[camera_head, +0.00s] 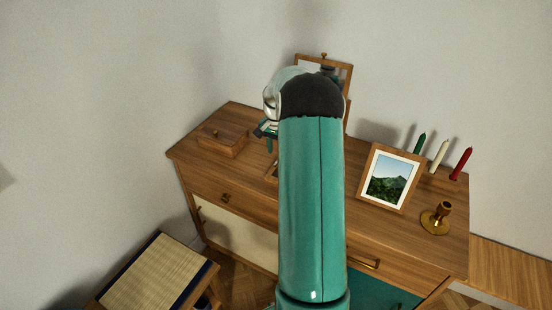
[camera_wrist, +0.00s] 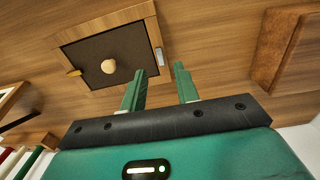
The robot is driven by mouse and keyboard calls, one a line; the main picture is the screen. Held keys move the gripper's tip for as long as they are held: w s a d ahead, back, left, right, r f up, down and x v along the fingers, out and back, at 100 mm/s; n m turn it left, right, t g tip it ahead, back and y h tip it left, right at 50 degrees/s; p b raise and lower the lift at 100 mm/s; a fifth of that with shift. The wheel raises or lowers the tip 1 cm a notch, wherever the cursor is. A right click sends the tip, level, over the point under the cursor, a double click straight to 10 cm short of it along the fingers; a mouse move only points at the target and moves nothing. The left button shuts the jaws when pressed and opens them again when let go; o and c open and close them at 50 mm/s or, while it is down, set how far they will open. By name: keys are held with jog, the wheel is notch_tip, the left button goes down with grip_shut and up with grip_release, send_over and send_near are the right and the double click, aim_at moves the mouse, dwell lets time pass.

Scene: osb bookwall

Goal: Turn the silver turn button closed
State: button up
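The silver turn button (camera_wrist: 158,56) is a small pale strip on the right side of a wooden frame (camera_wrist: 95,22) with a dark panel (camera_wrist: 125,43). Its length runs along the inner edge of the frame. A brass turn button (camera_wrist: 73,72) on the left side lies across the panel's edge. A round light wooden knob (camera_wrist: 108,66) stands on the panel. My gripper (camera_wrist: 159,69) is open and empty, its two green fingertips just below the silver button in the wrist view. In the head view, my arm hides most of the frame and the button.
A wooden box (camera_head: 222,139) sits left on the dresser top (camera_head: 330,215). A picture frame (camera_head: 391,178), candles (camera_head: 439,156) and a brass candleholder (camera_head: 437,218) stand right. A mirror (camera_head: 338,72) is behind my arm; a stool (camera_head: 155,272) is at the front left.

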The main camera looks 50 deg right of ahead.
aim_at(276, 163)
jog(key=shift+f, duration=2.35)
grip_shut()
